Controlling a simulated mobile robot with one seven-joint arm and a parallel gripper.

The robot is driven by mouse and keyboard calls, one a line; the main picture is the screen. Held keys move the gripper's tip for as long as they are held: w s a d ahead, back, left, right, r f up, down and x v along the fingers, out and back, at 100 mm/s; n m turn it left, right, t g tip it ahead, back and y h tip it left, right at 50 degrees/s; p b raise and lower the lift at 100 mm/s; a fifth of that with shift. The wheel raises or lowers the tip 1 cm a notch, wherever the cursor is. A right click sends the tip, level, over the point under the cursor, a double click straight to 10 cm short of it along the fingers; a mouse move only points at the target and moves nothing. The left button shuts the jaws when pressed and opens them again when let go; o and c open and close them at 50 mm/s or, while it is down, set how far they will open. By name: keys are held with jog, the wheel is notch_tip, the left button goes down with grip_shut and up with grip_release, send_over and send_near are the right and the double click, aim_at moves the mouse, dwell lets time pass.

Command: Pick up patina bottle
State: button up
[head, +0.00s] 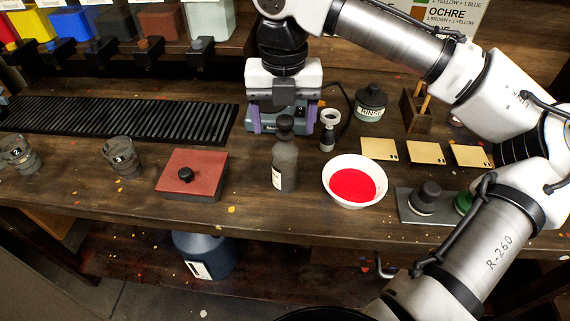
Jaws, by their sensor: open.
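A dark grey bottle (284,163) with a dark round stopper and a pale label stands upright near the middle of the wooden bench. Its label is too small to read; I take it as the patina bottle. My gripper (284,106) is above and behind the bottle in the picture, pointing down, with its jaws open and nothing seen in them. The fingertips are hard to make out against a purple-and-grey device behind. Whether they touch the stopper I cannot tell.
A white bowl of red powder (352,184) stands right of the bottle, and a small black-and-white stamp-like item (328,130) behind it. A red block with a black knob (192,174) lies left. Glasses (121,156), a black slatted rack (120,118) and a RINSE jar (370,104) are also there.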

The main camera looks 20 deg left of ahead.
aim_at(285, 133)
jog(key=f, duration=0.3)
jog(key=shift+s+d+f+p, duration=0.15)
jog(key=shift+d+f+p, duration=0.05)
jog(key=shift+f+p, duration=0.1)
jog(key=shift+f, duration=0.65)
jog(key=c, duration=1.3)
jog(key=shift+c, duration=0.5)
jog(key=shift+r, duration=0.15)
